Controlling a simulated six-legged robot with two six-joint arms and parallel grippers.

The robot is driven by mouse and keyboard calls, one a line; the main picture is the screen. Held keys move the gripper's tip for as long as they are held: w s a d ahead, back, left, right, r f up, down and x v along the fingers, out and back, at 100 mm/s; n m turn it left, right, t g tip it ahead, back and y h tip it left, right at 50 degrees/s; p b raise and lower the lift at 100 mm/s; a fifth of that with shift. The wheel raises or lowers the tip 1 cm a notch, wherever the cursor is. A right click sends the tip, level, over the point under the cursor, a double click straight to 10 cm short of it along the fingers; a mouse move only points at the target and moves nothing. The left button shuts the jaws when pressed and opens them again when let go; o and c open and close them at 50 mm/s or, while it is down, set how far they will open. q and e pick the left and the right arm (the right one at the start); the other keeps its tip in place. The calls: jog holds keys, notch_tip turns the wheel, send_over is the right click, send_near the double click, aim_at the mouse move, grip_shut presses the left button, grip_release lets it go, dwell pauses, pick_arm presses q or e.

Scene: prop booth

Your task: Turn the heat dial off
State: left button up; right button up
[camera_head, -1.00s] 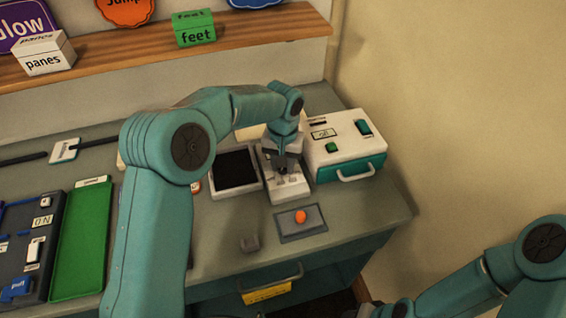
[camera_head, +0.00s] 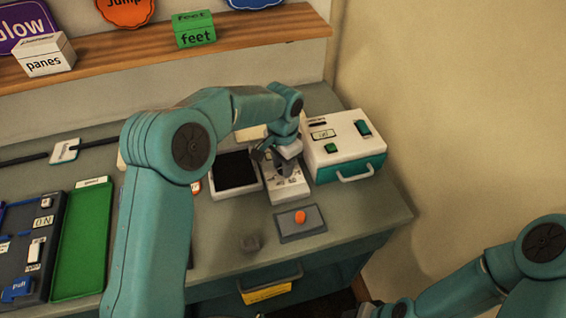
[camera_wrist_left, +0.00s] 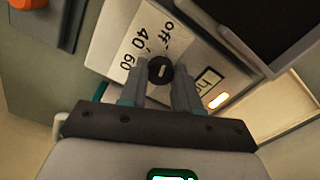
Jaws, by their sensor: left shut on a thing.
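The heat dial (camera_wrist_left: 160,69) is a small dark round knob with a light pointer line, on a white panel printed with "off", "40" and "60". In the wrist view the "off" mark is above it and the numbers are to its left. My left gripper (camera_wrist_left: 162,82) is shut on the dial, its two fingers on either side of it. In the head view my left gripper (camera_head: 283,168) is over the white unit (camera_head: 293,191), and the dial is hidden there.
A black-topped tray (camera_head: 214,190) is left of the unit and a white and teal box (camera_head: 346,147) is to its right. An orange button (camera_head: 300,217) on a grey plate sits in front. A green tray (camera_head: 85,240) lies at left.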

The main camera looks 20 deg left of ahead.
pick_arm(q)
jog(key=shift+w+r, duration=0.15)
jog(key=shift+r, duration=0.1)
jog(key=o, duration=1)
jog(key=shift+o, duration=0.3)
notch_tip(320, 180, up, 16)
jog(key=shift+r, duration=0.15)
jog(key=shift+s, duration=0.25)
